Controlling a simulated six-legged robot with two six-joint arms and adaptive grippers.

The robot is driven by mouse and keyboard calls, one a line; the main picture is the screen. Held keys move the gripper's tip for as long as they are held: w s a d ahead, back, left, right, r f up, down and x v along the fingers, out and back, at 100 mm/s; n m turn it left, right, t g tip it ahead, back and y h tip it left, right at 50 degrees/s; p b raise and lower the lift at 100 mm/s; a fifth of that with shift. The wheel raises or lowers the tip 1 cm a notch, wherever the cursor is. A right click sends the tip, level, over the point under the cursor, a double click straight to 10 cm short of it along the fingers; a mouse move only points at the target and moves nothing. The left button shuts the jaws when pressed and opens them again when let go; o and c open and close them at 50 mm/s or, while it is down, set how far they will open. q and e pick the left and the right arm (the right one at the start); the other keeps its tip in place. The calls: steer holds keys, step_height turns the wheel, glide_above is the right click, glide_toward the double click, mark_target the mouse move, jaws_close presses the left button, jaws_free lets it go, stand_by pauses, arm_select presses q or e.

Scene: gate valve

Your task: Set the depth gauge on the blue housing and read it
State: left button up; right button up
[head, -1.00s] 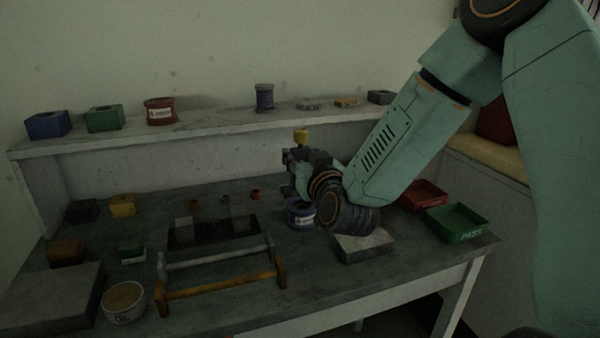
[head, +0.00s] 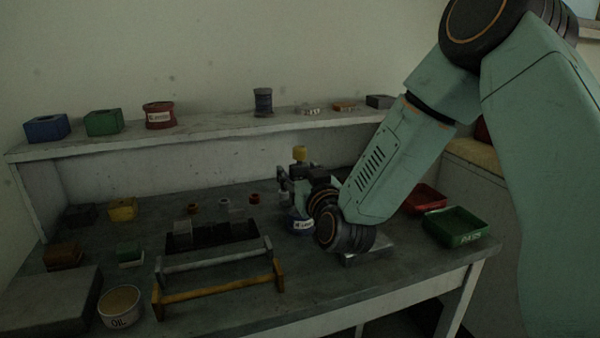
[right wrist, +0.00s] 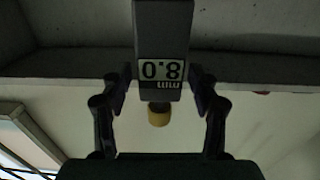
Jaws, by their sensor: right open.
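A round blue housing (head: 300,224) with a white label stands on the bench, partly hidden behind my right wrist. My right gripper (head: 290,180) is just above it. The depth gauge with a yellow knob (head: 300,153) stands upright there; its contact with the housing is hidden. In the right wrist view the gauge's grey body (right wrist: 162,25) lies between the open fingers of my right gripper (right wrist: 161,88), with a gap on each side. My left gripper is out of view.
A grey block (head: 368,250) lies by my right wrist. Green (head: 455,240) and red (head: 428,197) trays are at right. A dark rack (head: 205,240) and yellow-barred frame (head: 220,298) stand left of the housing. The back shelf (head: 215,130) holds several parts.

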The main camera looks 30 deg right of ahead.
steer(key=shift+s+r, duration=0.15)
steer(key=shift+s, duration=0.15)
steer(key=p+v, duration=0.5)
steer(key=v, duration=0.6)
steer(key=shift+s, duration=0.3)
steer(key=shift+a, duration=0.1)
steer(key=shift+s, duration=0.1)
